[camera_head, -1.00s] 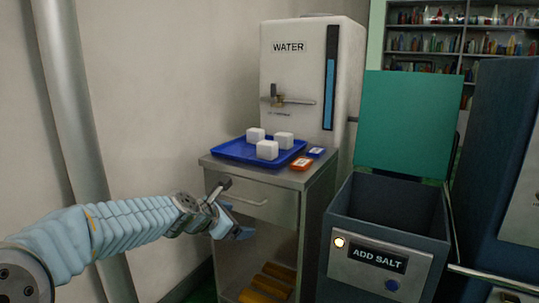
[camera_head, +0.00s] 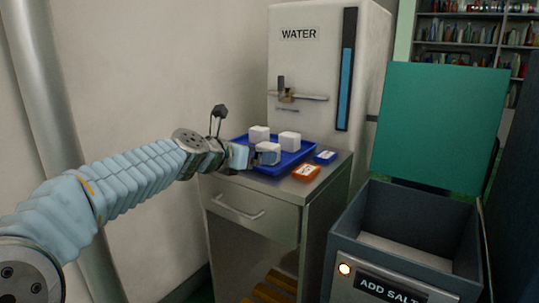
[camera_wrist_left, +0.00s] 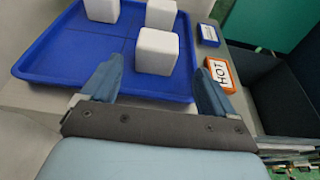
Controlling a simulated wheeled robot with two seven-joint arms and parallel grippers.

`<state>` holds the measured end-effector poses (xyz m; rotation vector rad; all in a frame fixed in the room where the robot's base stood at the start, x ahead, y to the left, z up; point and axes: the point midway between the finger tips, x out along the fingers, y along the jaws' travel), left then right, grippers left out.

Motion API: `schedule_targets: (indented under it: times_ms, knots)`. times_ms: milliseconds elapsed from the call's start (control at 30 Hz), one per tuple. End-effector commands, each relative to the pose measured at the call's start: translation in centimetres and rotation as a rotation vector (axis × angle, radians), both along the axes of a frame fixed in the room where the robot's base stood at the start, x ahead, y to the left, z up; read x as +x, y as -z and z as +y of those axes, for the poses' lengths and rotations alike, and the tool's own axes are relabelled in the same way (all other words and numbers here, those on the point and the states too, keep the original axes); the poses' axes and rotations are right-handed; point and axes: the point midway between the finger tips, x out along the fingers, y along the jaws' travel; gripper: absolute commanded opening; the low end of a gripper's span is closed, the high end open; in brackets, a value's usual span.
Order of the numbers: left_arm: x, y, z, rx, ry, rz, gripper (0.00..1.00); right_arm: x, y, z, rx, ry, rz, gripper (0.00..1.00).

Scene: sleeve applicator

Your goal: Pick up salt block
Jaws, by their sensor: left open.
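Three white salt blocks sit on a blue tray (camera_head: 297,160) on top of the metal cabinet. The nearest salt block (camera_wrist_left: 157,52) is ahead of my left gripper, a little right of the middle between its fingers. The two farther blocks show in the head view, one at the left (camera_head: 259,133) and one at the right (camera_head: 290,141). My left gripper (camera_wrist_left: 157,80) is open and empty, its fingers over the tray's near edge. In the head view it partly covers the nearest block. My right gripper is not in view.
An orange box (camera_head: 306,172) marked HOT and a blue box (camera_head: 325,157) lie right of the tray. A white water tank (camera_head: 310,70) with a tap stands behind. An open ADD SALT bin (camera_head: 405,225) with a raised green lid (camera_head: 440,120) stands at the right.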

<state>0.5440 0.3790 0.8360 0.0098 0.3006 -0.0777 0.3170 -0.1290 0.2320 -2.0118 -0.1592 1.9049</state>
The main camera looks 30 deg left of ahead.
Motion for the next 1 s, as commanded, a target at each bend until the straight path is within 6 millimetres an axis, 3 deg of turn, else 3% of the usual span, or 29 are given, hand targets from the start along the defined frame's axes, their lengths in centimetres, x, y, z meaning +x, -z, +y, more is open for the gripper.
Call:
schedule_targets:
  times_ms: [533,833,1000]
  knots:
    - [6.8,1.9,-0.1,0.001,0.001,0.000,0.88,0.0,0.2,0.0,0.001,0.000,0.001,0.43]
    - [7.4,2.1,-0.1,0.002,0.001,0.000,0.88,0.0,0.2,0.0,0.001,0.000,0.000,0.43]
    - [7.4,2.1,-0.1,0.002,0.001,0.000,0.62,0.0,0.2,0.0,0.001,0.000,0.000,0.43]
